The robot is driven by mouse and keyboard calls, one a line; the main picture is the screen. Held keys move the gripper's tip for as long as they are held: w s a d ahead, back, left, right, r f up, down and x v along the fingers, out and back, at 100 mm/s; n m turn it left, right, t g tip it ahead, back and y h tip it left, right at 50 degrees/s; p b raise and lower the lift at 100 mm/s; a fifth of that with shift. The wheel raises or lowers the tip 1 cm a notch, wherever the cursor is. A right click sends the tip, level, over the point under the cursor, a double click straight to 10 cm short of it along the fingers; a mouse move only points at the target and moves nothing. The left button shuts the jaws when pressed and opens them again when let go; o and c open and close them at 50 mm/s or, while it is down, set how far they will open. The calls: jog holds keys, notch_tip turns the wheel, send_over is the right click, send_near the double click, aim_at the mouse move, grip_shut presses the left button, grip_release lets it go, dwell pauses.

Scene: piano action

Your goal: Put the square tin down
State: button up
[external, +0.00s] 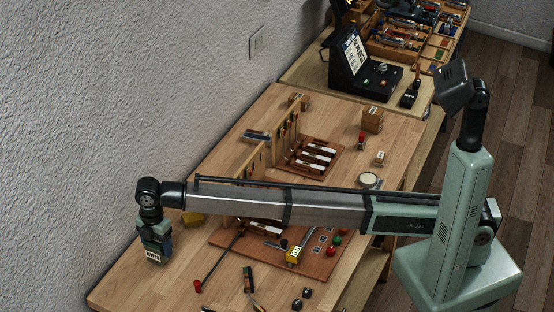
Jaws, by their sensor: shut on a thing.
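My gripper (154,250) points down at the left end of the table, in front of the wall. It is shut on a small boxy thing with a pale lettered label, which looks like the square tin (153,259). The tin is small in this view and the gripper's body hides its upper part. I cannot tell whether its underside touches the table or hangs just above it.
A brown board (310,262) with red and green knobs and a yellow labelled block (293,255) lies right of my gripper. A red-tipped rod (213,268) and loose tools lie nearby. A yellow thing (194,218) sits behind. Bare wood (130,288) shows at the front left.

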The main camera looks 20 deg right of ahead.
jog(key=shift+f, duration=0.8)
jog(key=shift+f, duration=0.15)
jog(key=o, duration=1.2)
jog(key=shift+o, duration=0.2)
notch_tip(320, 180, up, 12)
jog(key=shift+r, duration=0.15)
